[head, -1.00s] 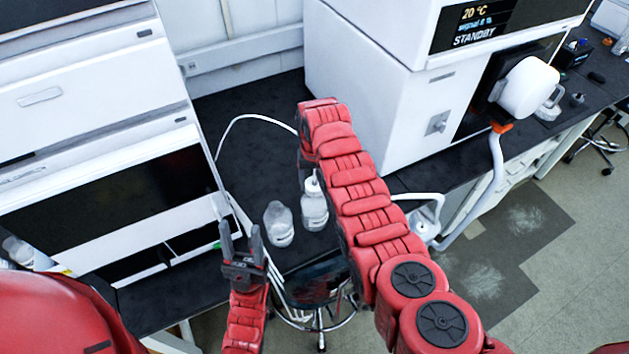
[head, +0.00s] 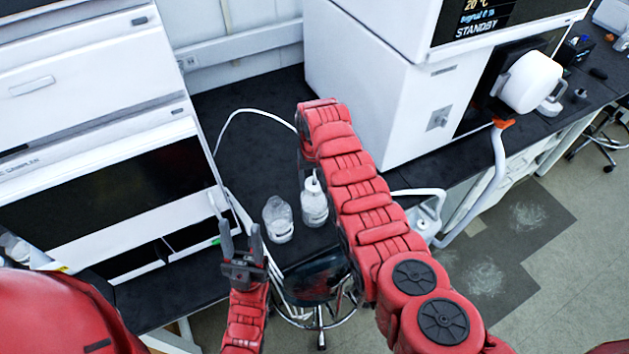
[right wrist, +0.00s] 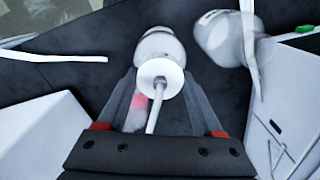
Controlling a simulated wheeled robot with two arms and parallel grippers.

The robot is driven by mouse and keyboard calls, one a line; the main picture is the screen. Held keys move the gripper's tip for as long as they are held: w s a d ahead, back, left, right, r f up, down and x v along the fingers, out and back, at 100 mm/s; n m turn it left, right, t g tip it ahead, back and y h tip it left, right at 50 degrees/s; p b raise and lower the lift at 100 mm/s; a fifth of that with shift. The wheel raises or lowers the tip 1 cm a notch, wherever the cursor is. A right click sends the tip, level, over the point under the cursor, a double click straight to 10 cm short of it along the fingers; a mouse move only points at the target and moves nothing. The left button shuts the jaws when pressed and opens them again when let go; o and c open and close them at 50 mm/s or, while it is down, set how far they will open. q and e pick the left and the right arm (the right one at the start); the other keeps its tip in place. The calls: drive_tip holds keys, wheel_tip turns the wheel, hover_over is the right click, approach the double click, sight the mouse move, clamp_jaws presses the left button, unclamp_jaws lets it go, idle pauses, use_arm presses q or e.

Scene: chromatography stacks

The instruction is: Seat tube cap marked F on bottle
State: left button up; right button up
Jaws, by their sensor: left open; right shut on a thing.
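A clear bottle (head: 314,207) stands on the dark bench beside my right arm in the head view. A white cap (head: 312,184) is at its top. In the right wrist view, the white disc-shaped cap (right wrist: 162,73) with its tube (right wrist: 154,117) is between the fingers of my right gripper (right wrist: 160,84), which is shut on it. The bottle (right wrist: 156,42) lies directly beyond it; I cannot tell whether the cap is seated. No letter is readable. My right gripper is hidden by its arm in the head view. My left gripper (head: 241,238) is open and empty, below-left of the bottles.
A second, uncapped-looking bottle (head: 278,220) stands just left of the first. A white tube (head: 250,111) arcs over the bench from the left instrument (head: 95,220). A large white instrument (head: 375,85) stands behind right. A stool (head: 313,285) is at the bench's front edge.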

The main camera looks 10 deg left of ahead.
sight(315, 177)
drive_tip(key=shift+f, duration=0.3)
drive_tip(key=o, duration=1.4)
drive_tip(key=shift+o, duration=0.2)
drive_tip(key=shift+r, duration=0.15)
drive_tip(key=shift+r+p, duration=0.45)
drive_tip(key=shift+r, duration=0.75)
drive_tip(key=shift+r+p, duration=0.3)
drive_tip(key=shift+r, duration=1.9)
